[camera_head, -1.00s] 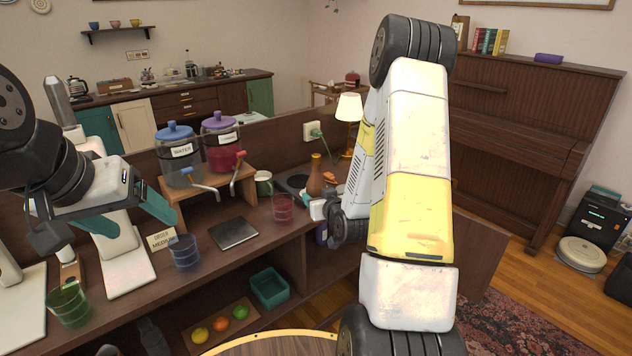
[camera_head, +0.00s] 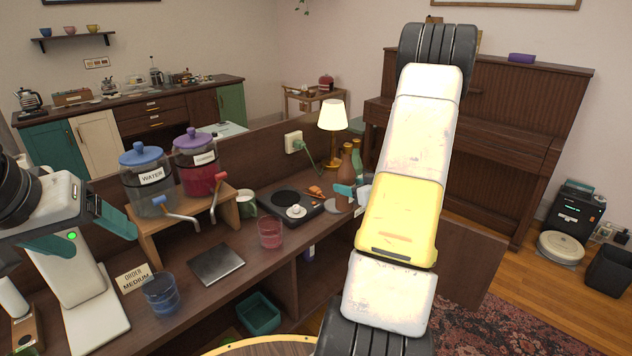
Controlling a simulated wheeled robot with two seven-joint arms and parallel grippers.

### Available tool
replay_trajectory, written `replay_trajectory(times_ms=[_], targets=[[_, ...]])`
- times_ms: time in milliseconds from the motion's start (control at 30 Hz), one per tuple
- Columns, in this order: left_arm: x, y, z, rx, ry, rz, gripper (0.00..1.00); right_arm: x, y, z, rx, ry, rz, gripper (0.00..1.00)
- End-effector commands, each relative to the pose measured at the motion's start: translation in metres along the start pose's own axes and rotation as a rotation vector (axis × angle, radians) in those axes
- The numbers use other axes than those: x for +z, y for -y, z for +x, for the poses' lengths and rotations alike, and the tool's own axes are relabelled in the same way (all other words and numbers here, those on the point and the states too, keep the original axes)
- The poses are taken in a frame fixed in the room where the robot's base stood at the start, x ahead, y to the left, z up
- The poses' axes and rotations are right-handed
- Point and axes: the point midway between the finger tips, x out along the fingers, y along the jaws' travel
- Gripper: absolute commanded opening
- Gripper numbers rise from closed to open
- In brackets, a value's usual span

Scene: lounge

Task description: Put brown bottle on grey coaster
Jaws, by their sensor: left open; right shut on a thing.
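A brown bottle (camera_head: 344,170) stands upright in the jaws of my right gripper (camera_head: 350,190), at the right end of the counter. The teal fingers are shut on it and hide part of its lower body. A grey round disc, which looks like the grey coaster (camera_head: 333,205), lies just below and left of the bottle. I cannot tell whether the bottle touches it. Another brown bottle (camera_head: 357,158) stands close behind. My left gripper (camera_head: 85,232) is open and empty above the left part of the counter.
A dark hob (camera_head: 284,200) with a small white item is left of the bottle. A pink glass (camera_head: 270,233), a dark square plate (camera_head: 216,264), a blue glass (camera_head: 161,293) and two drink dispensers (camera_head: 147,180) occupy the counter. A lit lamp (camera_head: 332,118) stands behind. My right arm hides the area further right.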

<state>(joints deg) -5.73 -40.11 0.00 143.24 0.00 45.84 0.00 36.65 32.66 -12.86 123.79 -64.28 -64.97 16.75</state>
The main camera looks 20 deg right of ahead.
Motion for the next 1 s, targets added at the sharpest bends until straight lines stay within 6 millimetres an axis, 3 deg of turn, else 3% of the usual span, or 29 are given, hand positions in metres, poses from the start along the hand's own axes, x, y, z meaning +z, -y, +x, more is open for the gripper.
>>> replay_trajectory(times_ms=[100, 300, 600, 800, 1000], targets=[[0.0, 0.0, 0.0, 0.0, 0.0, 0.0, 0.75, -0.007, -0.009, 0.029, -0.003, -0.004, -0.004, 0.0], [0.0, 0.0, 0.0, 0.0, 0.0, 0.0, 0.75, -0.014, -0.023, 0.064, 0.0, -0.004, -0.003, 0.0], [0.0, 0.0, 0.0, 0.0, 0.0, 0.0, 0.75, -0.019, -0.029, 0.084, 0.0, -0.004, -0.002, 0.0], [0.0, 0.0, 0.0, 0.0, 0.0, 0.0, 0.75, 0.011, -0.029, 0.091, 0.0, -0.002, 0.001, 0.0], [0.0, 0.0, 0.0, 0.0, 0.0, 0.0, 0.75, 0.015, -0.03, 0.092, 0.002, -0.005, -0.003, 0.0]])
